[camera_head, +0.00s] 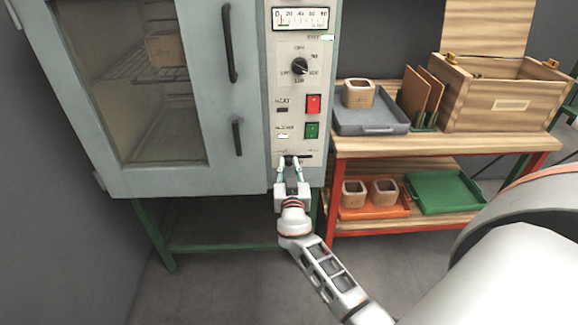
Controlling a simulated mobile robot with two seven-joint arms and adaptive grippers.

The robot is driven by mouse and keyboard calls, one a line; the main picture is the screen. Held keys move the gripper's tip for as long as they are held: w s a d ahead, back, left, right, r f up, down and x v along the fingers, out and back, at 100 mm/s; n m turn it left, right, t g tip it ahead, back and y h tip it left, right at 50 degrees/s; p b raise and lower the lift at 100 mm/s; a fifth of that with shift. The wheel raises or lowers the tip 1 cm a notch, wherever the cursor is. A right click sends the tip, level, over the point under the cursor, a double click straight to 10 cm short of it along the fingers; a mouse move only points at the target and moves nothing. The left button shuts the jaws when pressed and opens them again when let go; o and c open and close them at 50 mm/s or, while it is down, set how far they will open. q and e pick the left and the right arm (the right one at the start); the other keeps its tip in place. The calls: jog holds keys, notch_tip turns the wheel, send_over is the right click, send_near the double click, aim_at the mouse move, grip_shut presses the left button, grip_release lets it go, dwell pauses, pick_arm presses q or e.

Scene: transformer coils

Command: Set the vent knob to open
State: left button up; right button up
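The vent control is a dark horizontal slot (306,156) low on the oven's control panel, with small marks above it. A small dark vent knob (289,160) seems to sit at the left part of this slot, partly hidden by my gripper. My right gripper (291,162) is right at the slot, its two fingertips a little apart on either side of the knob. I cannot tell whether they touch it. My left gripper is not in view.
Above are a round black dial (299,66), a red switch (313,103) and a green switch (311,130). The oven door (205,100) is shut. At right, a workbench (440,145) holds a grey tray (385,127) and a wooden box (505,105); orange and green trays lie below.

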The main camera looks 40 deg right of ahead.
aim_at(309, 155)
grip_shut()
jog(key=shift+s+d+f, duration=0.1)
jog(key=shift+d, duration=0.05)
jog(key=s+d, duration=0.1)
jog(key=s+d+b, duration=0.1)
jog(key=d, duration=0.1)
jog(key=s+d, duration=0.1)
jog(key=shift+d+f+b, duration=0.1)
jog(key=shift+d+b, duration=0.2)
jog(key=shift+d, duration=0.05)
jog(key=shift+s+d, duration=0.1)
jog(key=shift+d, duration=0.15)
jog(key=o, duration=0.7)
grip_release()
jog(key=shift+s+d, duration=0.1)
